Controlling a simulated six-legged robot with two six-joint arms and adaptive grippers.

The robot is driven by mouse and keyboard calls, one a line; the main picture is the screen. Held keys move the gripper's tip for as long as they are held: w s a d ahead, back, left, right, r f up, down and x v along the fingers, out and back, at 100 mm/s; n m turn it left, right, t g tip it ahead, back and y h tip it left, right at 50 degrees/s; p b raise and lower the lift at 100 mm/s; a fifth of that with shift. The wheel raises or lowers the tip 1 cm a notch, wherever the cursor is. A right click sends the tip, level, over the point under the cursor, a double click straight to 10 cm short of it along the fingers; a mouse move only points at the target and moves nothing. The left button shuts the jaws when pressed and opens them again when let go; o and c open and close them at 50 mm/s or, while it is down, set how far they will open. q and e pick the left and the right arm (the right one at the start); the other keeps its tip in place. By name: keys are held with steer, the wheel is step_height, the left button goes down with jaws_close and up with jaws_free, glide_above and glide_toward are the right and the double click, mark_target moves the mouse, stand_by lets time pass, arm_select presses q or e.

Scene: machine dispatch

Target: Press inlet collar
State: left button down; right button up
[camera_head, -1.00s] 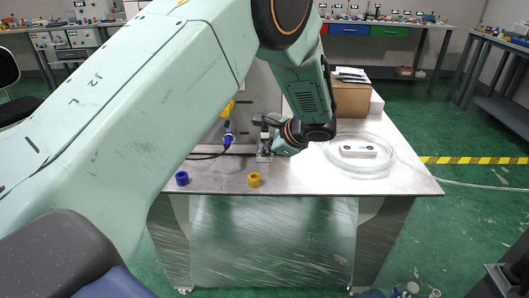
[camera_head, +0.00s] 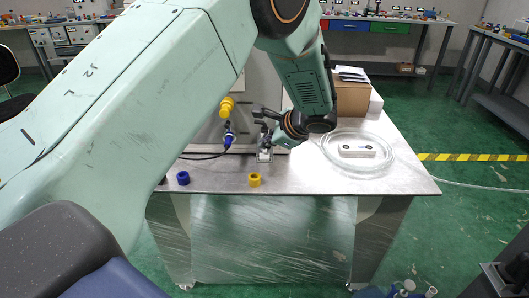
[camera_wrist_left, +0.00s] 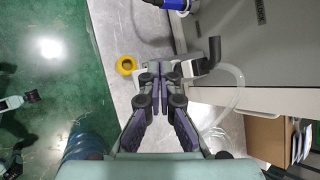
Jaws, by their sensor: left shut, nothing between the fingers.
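A grey machine panel (camera_wrist_left: 240,55) stands on the metal table, with a short fitting and black elbow (camera_wrist_left: 213,50) on its face. The fitting's collar (camera_wrist_left: 197,68) is pale and lies just right of my fingertips in the left wrist view. My left gripper (camera_wrist_left: 160,78) is shut and empty, its fingertips close beside the fitting; contact cannot be told. In the head view my left gripper (camera_head: 266,142) is at the panel's foot, partly hidden by its own wrist. A blue plug (camera_head: 229,138) and yellow fitting (camera_head: 226,107) sit on the panel to the left. My right gripper does not show.
A yellow ring (camera_head: 255,179) and a blue ring (camera_head: 183,178) stand near the front edge of the table (camera_head: 320,184). A coiled clear hose (camera_head: 388,163) surrounds a white block (camera_head: 357,151) at right. A cardboard box (camera_head: 350,99) stands behind.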

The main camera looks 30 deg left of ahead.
mark_target(267, 157)
arm_select(q)
step_height(267, 157, up, 5)
steer(key=p, duration=0.3)
stand_by(0.9)
steer(key=s+d+f+n+h+b, duration=0.1)
steer(key=s+d+f+n+h, duration=0.2)
steer(key=s+d+f+h, duration=0.5)
steer(key=s+d+f+n+h+b, duration=0.1)
steer(key=s+d+f+n+h, duration=0.15)
steer(key=s+d+f, duration=0.65)
steer(key=s+a+f+n+g+y+b, duration=0.1)
steer(key=s+a+f+n+b, duration=0.1)
steer(key=s+f, duration=0.5)
steer(key=s+a+f+n+g+b, duration=0.1)
steer(key=s+f+n, duration=0.4)
steer(key=s, duration=1.1)
step_height(267, 157, down, 4)
steer(key=shift+a+r+g+y+b, duration=0.3)
steer(key=shift+a+b, duration=0.55)
steer(key=shift+b, duration=0.35)
